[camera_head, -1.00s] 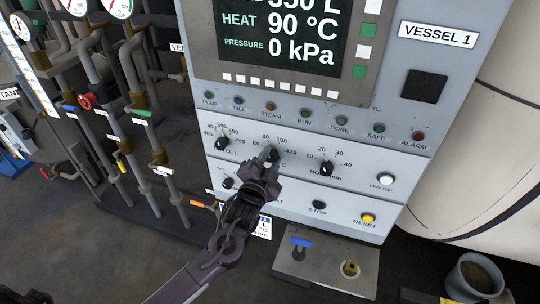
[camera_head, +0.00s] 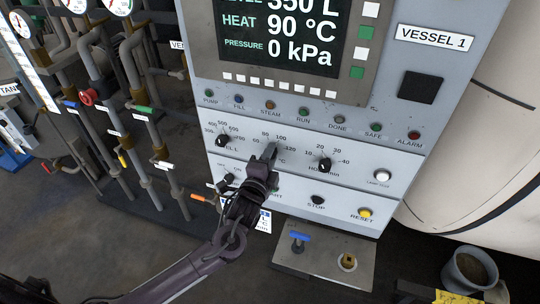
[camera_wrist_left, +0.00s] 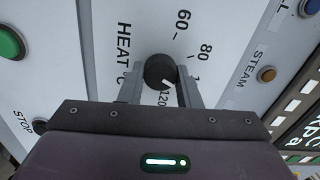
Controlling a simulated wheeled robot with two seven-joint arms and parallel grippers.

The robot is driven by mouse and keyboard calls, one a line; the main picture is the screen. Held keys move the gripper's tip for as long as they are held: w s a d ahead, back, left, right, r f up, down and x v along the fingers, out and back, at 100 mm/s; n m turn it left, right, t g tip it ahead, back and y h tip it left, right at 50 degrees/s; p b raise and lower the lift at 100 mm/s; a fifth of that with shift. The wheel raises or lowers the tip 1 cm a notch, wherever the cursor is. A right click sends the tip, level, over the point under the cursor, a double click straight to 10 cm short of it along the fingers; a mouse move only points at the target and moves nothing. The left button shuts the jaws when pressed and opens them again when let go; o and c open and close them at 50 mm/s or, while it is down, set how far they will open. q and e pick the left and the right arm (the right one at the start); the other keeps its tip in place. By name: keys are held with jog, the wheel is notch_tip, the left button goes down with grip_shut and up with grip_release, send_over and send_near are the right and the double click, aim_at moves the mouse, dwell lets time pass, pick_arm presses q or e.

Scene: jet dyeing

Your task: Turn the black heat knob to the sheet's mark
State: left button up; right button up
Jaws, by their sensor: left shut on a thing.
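The black heat knob (camera_wrist_left: 157,69) sits on the panel between the fingers of my left gripper (camera_head: 270,154) in the left wrist view. The gripper is shut on it. A white pointer on the knob faces the lower right of that view, on the side of the 100 and 120 labels; a finger partly covers the 100. My right gripper is out of view.
The display (camera_head: 283,35) reads HEAT 90 °C and 0 kPa. The fill knob (camera_head: 222,141) and hold knob (camera_head: 324,165) flank the heat knob. Below are the black stop button (camera_head: 317,200) and yellow reset button (camera_head: 365,213). Pipes with valves stand left.

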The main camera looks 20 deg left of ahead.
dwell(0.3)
pick_arm(q)
jog(key=o, duration=1)
jog(key=s+b, duration=0.2)
jog(key=s, duration=0.5)
jog(key=shift+s+a+b, duration=0.1)
jog(key=shift+s+b, duration=0.25)
jog(key=shift+f, duration=0.1)
